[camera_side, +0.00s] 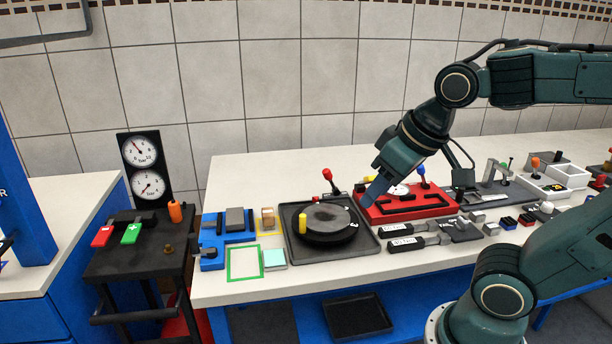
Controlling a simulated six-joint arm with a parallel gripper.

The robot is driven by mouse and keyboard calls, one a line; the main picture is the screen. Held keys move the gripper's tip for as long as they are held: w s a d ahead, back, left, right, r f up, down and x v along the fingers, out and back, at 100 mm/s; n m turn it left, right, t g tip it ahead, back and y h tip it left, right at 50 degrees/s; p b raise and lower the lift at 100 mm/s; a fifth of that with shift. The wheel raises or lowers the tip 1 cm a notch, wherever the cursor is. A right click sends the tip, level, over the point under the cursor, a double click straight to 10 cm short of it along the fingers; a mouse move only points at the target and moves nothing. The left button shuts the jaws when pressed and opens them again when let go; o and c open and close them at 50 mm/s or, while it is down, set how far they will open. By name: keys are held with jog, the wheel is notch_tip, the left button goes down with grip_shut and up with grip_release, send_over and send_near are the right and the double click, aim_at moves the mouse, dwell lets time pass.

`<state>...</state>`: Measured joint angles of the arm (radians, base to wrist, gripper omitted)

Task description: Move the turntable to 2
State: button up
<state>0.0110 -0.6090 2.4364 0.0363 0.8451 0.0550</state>
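The turntable (328,217) is a round disc with a grey top and a dark rim, set in a dark square tray (352,248) on the white table. A yellow upright knob (303,224) stands at the disc's left front edge. A small white mark, too small to read surely, shows on the disc's right edge. My gripper (370,199) points down and left, just right of the turntable and in front of the red box's left end. It appears apart from the knob. Its fingers are seen edge-on, so their opening is unclear.
A red box (425,207) with levers sits right of the turntable, and a red-tipped lever (328,178) stands behind it. Two labelled dark bars (395,229) lie at the front right. Blue fixtures (212,254) and a green square outline (245,278) are on the left.

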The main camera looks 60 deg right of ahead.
jog(key=w+d+f+m, duration=0.2)
jog(key=w+d, duration=0.1)
jog(key=w, duration=0.6)
jog(key=m+g+h, duration=0.1)
jog(key=m+h, duration=0.1)
jog(key=m, duration=0.1)
send_near(303, 216)
jog(key=v, duration=0.3)
jog(key=shift+w+r, duration=0.2)
jog(key=shift+w, duration=0.05)
jog(key=shift+f+g, duration=0.1)
jog(key=shift+g, duration=0.2)
jog(key=shift+x, duration=6.8)
grip_shut()
